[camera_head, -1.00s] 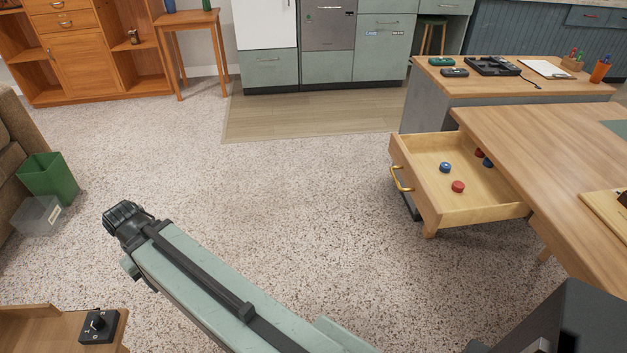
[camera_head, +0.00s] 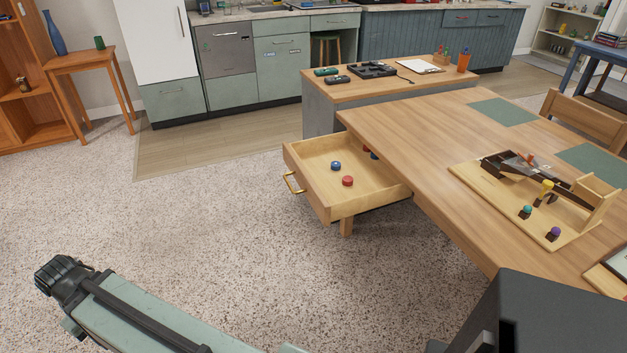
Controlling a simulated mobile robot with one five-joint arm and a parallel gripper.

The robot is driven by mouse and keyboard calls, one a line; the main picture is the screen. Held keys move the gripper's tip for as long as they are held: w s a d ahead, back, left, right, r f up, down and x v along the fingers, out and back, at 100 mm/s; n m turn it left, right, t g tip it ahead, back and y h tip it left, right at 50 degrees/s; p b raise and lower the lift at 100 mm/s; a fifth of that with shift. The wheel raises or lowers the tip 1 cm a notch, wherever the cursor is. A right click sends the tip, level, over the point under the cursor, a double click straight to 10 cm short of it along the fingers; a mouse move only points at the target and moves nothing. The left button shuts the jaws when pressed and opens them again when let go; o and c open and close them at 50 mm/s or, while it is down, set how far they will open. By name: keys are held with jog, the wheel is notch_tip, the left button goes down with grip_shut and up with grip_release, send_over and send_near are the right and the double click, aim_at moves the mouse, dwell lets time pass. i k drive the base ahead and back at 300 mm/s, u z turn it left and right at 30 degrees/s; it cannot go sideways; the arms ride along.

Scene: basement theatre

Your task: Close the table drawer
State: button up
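The table drawer (camera_head: 331,204) is pulled out from the left side of the wooden table (camera_head: 420,135). It has a brass handle (camera_head: 293,183) on its front. Inside lie a blue round piece (camera_head: 336,166), a red round piece (camera_head: 347,181) and more pieces partly hidden near the table edge. My arm reaches to the lower left, well apart from the drawer, with bare floor between. The dark end of my arm (camera_head: 66,280) is in view, but I cannot make out gripper fingers there.
A wooden board with a small mechanism (camera_head: 490,200) lies on the table. A lower cabinet (camera_head: 322,112) with boxes and a clipboard stands behind the drawer. A small side table (camera_head: 80,60) stands at the far left. The speckled floor (camera_head: 190,215) left of the drawer is clear.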

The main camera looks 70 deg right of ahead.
aim_at(374, 185)
jog(key=z, duration=1.6)
jog(key=k, duration=0.75)
jog(key=u, duration=1.05)
jog(key=k, duration=0.7)
jog(key=u, duration=0.35)
jog(key=i, duration=0.95)
jog(key=z, duration=0.05)
